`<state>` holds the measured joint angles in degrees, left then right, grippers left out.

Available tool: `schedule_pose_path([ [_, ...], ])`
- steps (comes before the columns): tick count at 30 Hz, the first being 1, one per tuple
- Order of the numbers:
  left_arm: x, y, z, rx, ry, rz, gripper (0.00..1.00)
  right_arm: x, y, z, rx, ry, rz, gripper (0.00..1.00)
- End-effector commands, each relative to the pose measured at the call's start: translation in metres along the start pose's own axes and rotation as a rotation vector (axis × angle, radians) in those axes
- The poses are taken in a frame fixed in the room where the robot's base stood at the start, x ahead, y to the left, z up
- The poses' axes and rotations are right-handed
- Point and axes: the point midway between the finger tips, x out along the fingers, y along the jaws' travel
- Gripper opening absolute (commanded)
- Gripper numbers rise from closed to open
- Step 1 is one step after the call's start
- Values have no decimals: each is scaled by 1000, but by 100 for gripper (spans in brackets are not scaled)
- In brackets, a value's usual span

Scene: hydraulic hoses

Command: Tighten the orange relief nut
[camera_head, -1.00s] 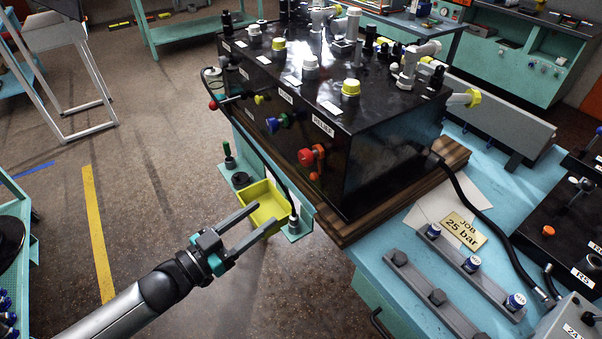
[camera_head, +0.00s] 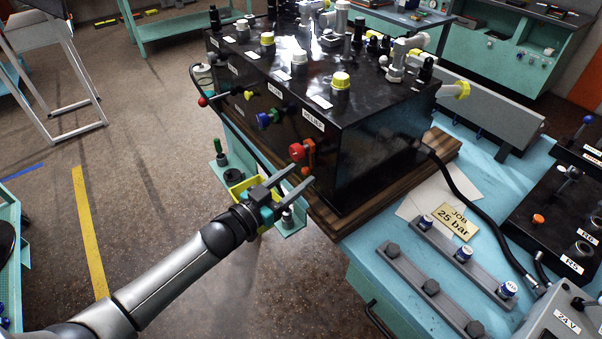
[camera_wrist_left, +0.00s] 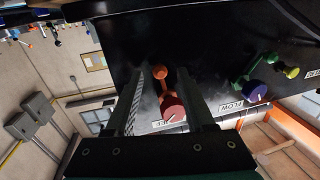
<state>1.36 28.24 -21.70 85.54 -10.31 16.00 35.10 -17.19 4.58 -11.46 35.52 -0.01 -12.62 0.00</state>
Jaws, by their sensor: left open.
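The relief fitting is on the front face of the black block, under the RELIEF label (camera_head: 312,120). It has a red knob (camera_head: 297,152) and smaller orange parts (camera_head: 309,170) beside and below it. In the left wrist view the larger red-orange knob (camera_wrist_left: 172,107) and a smaller orange piece (camera_wrist_left: 160,72) show between the fingers. My left gripper (camera_head: 298,174) is open and empty, its fingertips close to the fitting and pointing at the block's face. I cannot tell whether they touch it. My right gripper is not in view.
A blue knob (camera_head: 266,118) and a yellow knob (camera_head: 248,95) stick out of the same face to the left. Floor at left is open.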

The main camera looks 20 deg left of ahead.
Motion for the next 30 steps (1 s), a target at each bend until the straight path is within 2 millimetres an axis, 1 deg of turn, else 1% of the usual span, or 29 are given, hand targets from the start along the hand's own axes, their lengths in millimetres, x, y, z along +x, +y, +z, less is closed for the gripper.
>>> schedule_pose_path([
  [1,6,0,0,0,1,0,54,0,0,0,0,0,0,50],
  [6,16,0,0,0,0,0,54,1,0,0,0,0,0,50],
  [16,18,0,0,0,-1,1,54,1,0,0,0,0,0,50],
  [17,18,0,0,0,-1,0,52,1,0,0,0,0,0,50],
  [30,18,0,0,0,-1,1,2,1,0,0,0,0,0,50],
])
